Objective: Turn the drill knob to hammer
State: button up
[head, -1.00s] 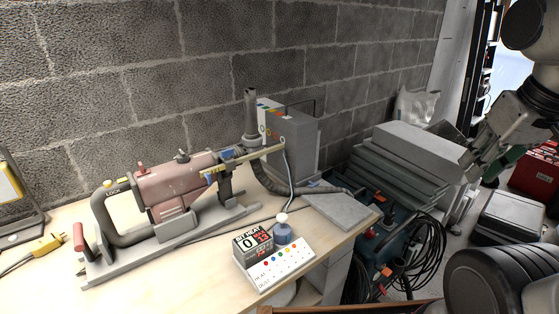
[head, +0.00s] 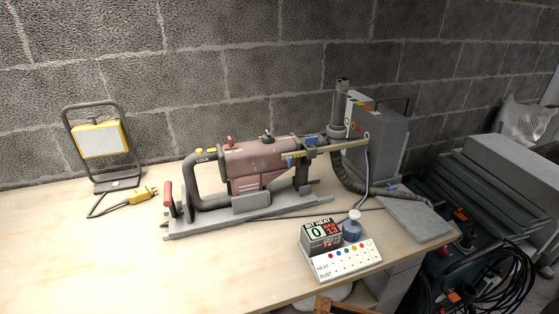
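The drill (head: 258,162) has a dull red body and a grey loop handle, and lies on a grey stand (head: 205,224) on the wooden bench. On top of the body are a small red knob (head: 229,142) and a dark knob (head: 267,137). I cannot tell from here which is the mode knob or what it is set to. A yellow button and the word LOCK show on the rear handle (head: 203,158). A yellow bar with blue parts (head: 310,149) runs along the front. My gripper is out of view.
A display box reading BIT HEAT (head: 320,235) and a blue bottle (head: 352,229) stand by a white panel with coloured dots (head: 345,263). A yellow work lamp (head: 98,140) and yellow plug (head: 142,194) sit at left. The front left bench (head: 90,270) is clear.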

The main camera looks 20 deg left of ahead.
aim_at(268, 138)
jog(key=j+u, duration=0.65)
jog(key=u, duration=0.2)
